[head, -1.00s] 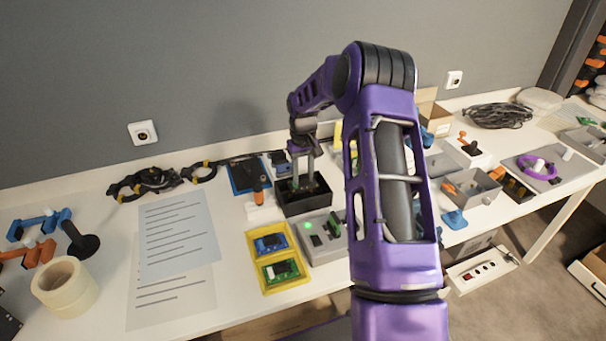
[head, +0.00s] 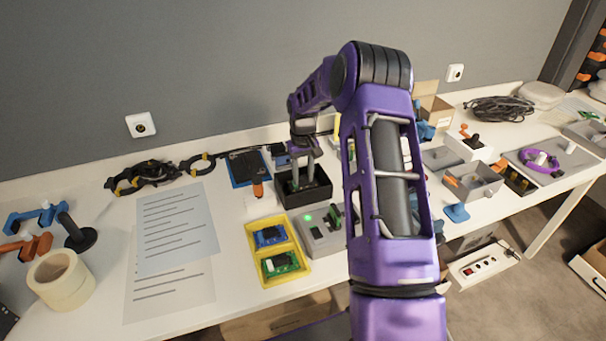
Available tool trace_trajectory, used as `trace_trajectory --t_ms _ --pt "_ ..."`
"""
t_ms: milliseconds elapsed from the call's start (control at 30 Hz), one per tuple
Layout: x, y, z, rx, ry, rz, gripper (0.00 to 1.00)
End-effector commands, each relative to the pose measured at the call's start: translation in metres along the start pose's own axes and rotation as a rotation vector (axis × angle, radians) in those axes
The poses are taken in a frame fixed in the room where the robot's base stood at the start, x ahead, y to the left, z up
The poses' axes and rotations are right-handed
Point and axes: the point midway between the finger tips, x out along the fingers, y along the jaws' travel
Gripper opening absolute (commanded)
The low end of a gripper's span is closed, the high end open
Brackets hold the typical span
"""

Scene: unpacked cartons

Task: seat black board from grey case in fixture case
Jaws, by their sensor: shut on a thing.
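My gripper (head: 303,180) points down into an open black case (head: 304,208), with its fingertips inside the walls. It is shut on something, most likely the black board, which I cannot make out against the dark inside. A little green shows near the fingertips. I cannot tell whether the held thing touches the case floor. A grey case (head: 327,241) with a lit green lamp stands just in front of the black case. Dark parts and an upright green board (head: 336,217) show on it; my arm hides its right side. I cannot tell for sure which one is the fixture case.
A yellow tray (head: 279,250) with a blue and a green board stands left of the grey case. Grey bins (head: 474,188) stand right of my arm. Paper sheets (head: 176,235) lie left.

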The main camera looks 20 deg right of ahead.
Motion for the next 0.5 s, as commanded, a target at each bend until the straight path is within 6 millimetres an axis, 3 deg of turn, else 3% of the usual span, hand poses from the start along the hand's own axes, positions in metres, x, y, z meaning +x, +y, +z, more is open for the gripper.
trace_trajectory --t_ms 500 --pt "0.016 0.000 0.000 0.000 0.000 0.000 0.00"
